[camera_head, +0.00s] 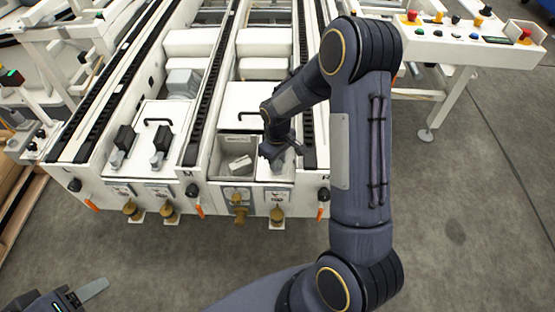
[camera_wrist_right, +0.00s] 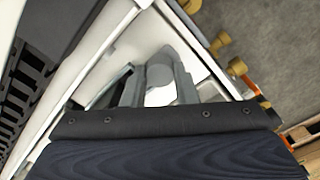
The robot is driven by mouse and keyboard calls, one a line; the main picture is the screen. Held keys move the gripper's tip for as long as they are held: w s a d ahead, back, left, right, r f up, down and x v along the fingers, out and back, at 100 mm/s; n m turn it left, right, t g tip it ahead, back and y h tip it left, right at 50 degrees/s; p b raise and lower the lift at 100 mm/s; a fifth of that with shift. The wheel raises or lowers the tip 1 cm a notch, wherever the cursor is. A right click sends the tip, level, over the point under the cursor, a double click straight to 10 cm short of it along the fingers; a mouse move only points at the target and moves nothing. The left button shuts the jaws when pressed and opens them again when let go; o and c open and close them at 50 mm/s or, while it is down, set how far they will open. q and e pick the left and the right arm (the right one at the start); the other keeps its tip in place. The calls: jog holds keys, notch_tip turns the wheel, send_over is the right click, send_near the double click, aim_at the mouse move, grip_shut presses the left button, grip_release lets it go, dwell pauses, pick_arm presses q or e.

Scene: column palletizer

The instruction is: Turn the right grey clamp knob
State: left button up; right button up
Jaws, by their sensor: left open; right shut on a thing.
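My right gripper (camera_head: 275,155) reaches down onto the right bay of the white machine and mostly hides the right grey clamp knob (camera_head: 283,165). In the right wrist view, the gripper's two grey fingers (camera_wrist_right: 160,88) are on either side of the rounded grey knob (camera_wrist_right: 160,70) and shut on it. The knob's exact angle cannot be told. My left gripper (camera_head: 78,297) is open and empty at the bottom left, over the floor and only partly in view.
An open compartment with a pale block (camera_head: 240,163) lies just left of the right gripper. The left bay has black blocks (camera_head: 125,138) and grey knobs (camera_head: 117,158). Brass-coloured knobs (camera_head: 277,214) line the front. A control panel (camera_head: 470,40) stands at upper right. The floor in front is clear.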

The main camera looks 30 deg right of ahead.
dwell(0.3)
jog(key=o, duration=1)
jog(key=shift+r+p, duration=0.95)
jog(key=shift+r, duration=2.95)
jog(key=s+a+r+m+t+y, duration=0.2)
jog(key=s+r+m, duration=0.1)
jog(key=s+r, duration=0.65)
jog(key=s+a+r+m+t+y, duration=0.1)
jog(key=s+a+r+t, duration=0.1)
jog(key=s+a+r, duration=0.3)
jog(key=s+r+m+t+y, duration=0.1)
jog(key=s+r+m+t, duration=0.1)
jog(key=s, duration=0.6)
notch_tip(320, 180, up, 19)
jog(key=p, duration=1.9)
jog(key=shift+w+a+f, duration=0.15)
jog(key=shift+f, duration=0.05)
